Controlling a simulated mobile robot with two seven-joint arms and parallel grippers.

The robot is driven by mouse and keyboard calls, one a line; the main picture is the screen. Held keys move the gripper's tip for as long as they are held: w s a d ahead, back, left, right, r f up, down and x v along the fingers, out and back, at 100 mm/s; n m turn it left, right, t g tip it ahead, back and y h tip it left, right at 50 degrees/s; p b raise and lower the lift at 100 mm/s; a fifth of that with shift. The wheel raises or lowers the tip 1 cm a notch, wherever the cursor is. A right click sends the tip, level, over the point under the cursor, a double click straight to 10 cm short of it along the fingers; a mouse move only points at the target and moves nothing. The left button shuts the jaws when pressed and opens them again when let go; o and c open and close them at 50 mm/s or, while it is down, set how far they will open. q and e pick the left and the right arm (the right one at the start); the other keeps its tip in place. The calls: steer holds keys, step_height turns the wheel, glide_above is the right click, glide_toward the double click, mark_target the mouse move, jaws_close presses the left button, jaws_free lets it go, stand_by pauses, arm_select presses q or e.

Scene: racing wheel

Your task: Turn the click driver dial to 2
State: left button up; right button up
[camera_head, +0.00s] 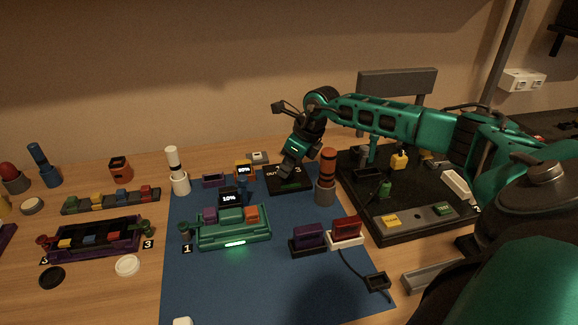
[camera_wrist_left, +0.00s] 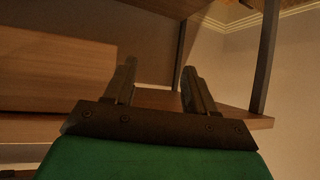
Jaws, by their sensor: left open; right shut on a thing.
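A small black panel (camera_head: 290,186) with white lettering and a 3 at its right lies at the back of the blue mat. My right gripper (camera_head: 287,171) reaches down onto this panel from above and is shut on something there. What it grips looks like the panel's dial, but the fingers hide it, so I cannot read its setting. My left gripper (camera_wrist_left: 158,82) shows only in the left wrist view. It is open and empty, facing shelf boards and a wall.
An orange and grey cylinder (camera_head: 326,177) stands close right of the panel. A black board (camera_head: 375,215) with coloured parts is farther right. A green tray (camera_head: 232,232) with blocks sits in front. The blue mat's (camera_head: 230,290) front is mostly clear.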

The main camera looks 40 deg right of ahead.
steer(key=shift+n, duration=0.3)
steer(key=o, duration=1.1)
steer(key=shift+c, duration=0.2)
steer(key=v, duration=1.3)
steer(key=shift+w+d, duration=0.1)
steer(key=shift+f, duration=0.1)
